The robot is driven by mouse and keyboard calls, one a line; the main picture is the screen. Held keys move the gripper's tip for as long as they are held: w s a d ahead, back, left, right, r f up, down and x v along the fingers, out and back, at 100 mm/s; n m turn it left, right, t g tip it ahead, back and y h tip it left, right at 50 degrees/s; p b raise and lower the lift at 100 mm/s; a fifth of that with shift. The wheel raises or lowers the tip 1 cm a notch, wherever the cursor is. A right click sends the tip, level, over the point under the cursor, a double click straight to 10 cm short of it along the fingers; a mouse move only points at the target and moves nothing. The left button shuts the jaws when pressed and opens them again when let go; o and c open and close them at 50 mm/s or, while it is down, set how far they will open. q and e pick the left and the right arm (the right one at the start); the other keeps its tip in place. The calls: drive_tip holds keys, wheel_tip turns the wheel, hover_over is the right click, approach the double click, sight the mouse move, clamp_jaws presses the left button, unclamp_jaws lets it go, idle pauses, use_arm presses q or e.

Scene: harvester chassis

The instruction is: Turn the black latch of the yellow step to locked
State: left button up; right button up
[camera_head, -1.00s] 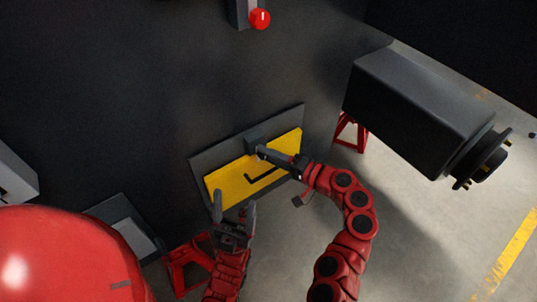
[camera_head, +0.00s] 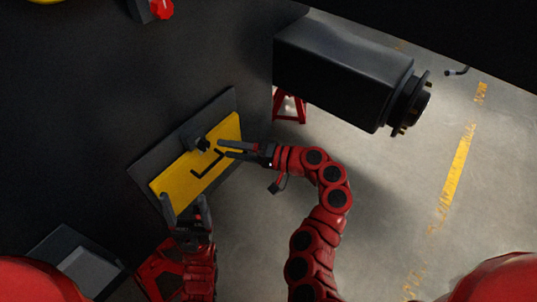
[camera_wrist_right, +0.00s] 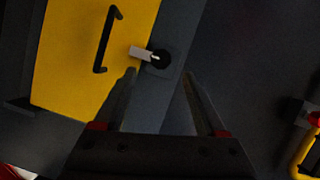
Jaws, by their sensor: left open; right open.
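The yellow step (camera_head: 172,184) is a tilted yellow panel with a black bar handle (camera_head: 207,176) in a dark frame; it also fills the upper left of the right wrist view (camera_wrist_right: 65,60). The black latch (camera_head: 201,144) sits at the panel's upper edge. In the right wrist view the latch (camera_wrist_right: 161,60) is a round black knob with a pale lever reaching left over the yellow edge. My right gripper (camera_head: 222,148) is open and empty, just right of the latch and apart from it. My left gripper (camera_head: 184,201) is open and empty by the panel's lower left.
A large dark box (camera_head: 345,75) with a round hub juts out at upper right. A red stand (camera_head: 290,107) is below it. A red knob (camera_head: 160,9) is on the dark wall above.

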drive_tip(key=p+v, duration=0.1)
drive_tip(key=v, duration=1)
drive_tip(key=shift+p, duration=0.35)
drive_tip(key=shift+w+a+r, duration=0.1)
